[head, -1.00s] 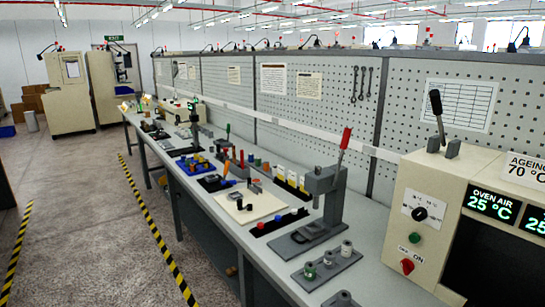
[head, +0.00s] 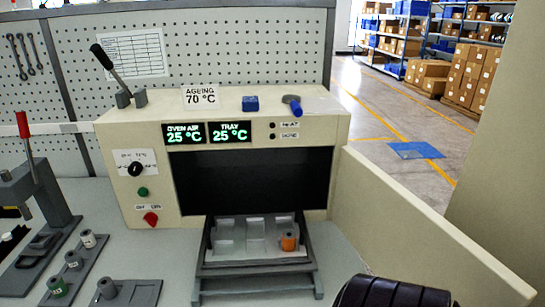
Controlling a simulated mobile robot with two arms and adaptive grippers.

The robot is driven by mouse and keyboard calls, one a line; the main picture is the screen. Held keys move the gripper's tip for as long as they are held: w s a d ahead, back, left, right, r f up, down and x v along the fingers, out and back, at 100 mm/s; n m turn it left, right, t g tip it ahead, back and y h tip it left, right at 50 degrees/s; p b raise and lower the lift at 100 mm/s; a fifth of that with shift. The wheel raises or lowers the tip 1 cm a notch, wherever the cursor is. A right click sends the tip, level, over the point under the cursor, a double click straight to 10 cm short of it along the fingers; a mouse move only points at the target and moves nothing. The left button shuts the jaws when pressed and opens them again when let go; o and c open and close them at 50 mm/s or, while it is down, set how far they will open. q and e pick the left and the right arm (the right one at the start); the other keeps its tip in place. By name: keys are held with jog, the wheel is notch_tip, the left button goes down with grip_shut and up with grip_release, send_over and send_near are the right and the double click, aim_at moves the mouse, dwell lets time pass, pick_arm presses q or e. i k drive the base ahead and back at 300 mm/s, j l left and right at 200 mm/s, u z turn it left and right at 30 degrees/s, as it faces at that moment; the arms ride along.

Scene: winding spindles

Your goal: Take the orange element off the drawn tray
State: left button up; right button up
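The orange element (head: 288,241) is a small orange cylinder with a grey top. It stands at the right side of the drawn tray (head: 232,258), which sticks out from the front of the ageing oven (head: 250,150). The other places on the tray look empty. A black rounded part at the bottom right edge seems to be part of my own arm; no gripper fingers show. Neither my left nor my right gripper is in view.
The oven door (head: 425,225) stands open to the right of the tray.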

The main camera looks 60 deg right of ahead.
aim_at(288, 236)
jog(key=z, duration=1.9)
jog(key=i+j+z, duration=0.1)
jog(key=j+z, duration=0.25)
jog(key=j, duration=0.45)
jog(key=j+z, duration=0.3)
jog(key=j, duration=0.5)
